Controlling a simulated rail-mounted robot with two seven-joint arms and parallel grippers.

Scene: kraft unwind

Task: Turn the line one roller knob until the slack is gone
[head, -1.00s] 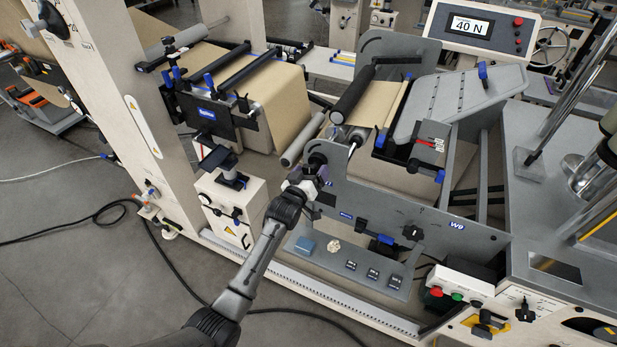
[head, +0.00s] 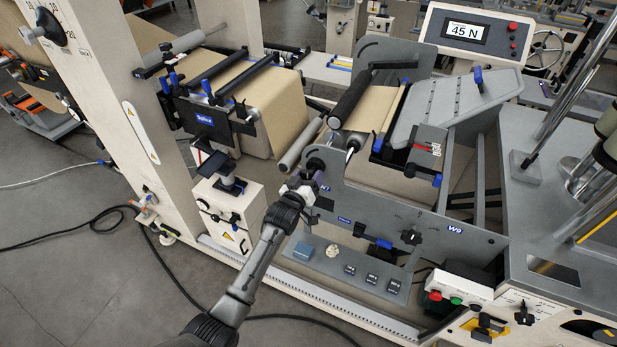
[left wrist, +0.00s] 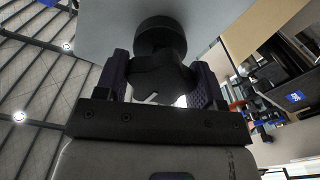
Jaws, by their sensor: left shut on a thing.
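The black roller knob (head: 316,164) sits on the outer face of the grey side plate, at the end of a roller. My left gripper (head: 311,178) is shut on this knob. In the left wrist view the dark knob (left wrist: 160,62) stands between the two textured fingers of the left gripper (left wrist: 161,82). The brown kraft web (head: 272,95) runs over the rollers on the left frame, and more web (head: 375,108) lies by the black roller (head: 350,98). The gripper hides part of the knob. My right gripper is not in view.
A display (head: 466,31) reads 45 N. Below the plate, a shelf holds a blue block (head: 303,250), a crumpled pale piece (head: 333,250) and several dark blocks (head: 371,279). A box with red and green buttons (head: 457,290) stands right. A cable lies on the floor.

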